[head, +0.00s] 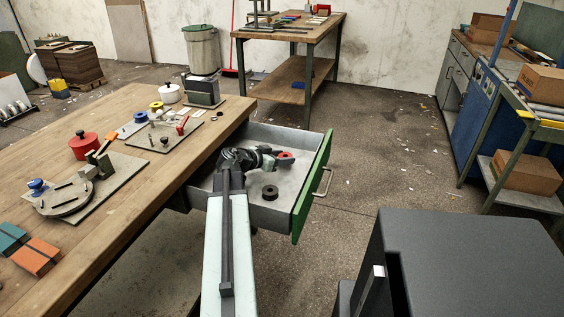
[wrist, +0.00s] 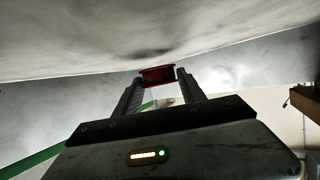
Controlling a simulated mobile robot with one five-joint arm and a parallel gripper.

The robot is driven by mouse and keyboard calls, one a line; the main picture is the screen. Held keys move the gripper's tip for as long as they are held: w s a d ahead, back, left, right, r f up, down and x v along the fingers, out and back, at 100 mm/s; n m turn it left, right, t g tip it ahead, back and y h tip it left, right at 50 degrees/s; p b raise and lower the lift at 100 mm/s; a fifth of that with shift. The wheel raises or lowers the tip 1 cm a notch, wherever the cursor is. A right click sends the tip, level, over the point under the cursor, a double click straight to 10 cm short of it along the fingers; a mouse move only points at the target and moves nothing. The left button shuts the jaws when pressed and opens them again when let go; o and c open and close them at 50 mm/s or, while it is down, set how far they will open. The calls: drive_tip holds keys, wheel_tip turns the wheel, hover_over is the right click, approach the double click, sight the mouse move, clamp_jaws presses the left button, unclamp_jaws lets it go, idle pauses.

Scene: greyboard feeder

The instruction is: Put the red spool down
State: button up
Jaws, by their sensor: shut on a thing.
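The red spool (head: 286,155) is at the end of my gripper (head: 275,158), inside or just above the open drawer (head: 232,190) in the head view. In the wrist view the red spool (wrist: 158,75) sits between the two fingertips of my gripper (wrist: 157,82), which are shut on it. The pale drawer surface lies very close to the spool in that view. I cannot tell whether the spool touches it. A black spool (head: 270,192) lies on the drawer floor, nearer than the red one and apart from my gripper.
The drawer's green front (head: 312,188) has a metal handle (head: 323,182). The wooden workbench (head: 120,210) beside it carries a red pot (head: 84,146), fixtures and a yellow spool (head: 156,106). The drawer floor around the black spool is bare. A dark box (head: 470,265) stands at the lower right.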

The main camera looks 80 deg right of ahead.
drive_tip(key=shift+f+b, duration=0.55)
drive_tip(key=shift+f, duration=0.05)
drive_tip(key=o, duration=1.3)
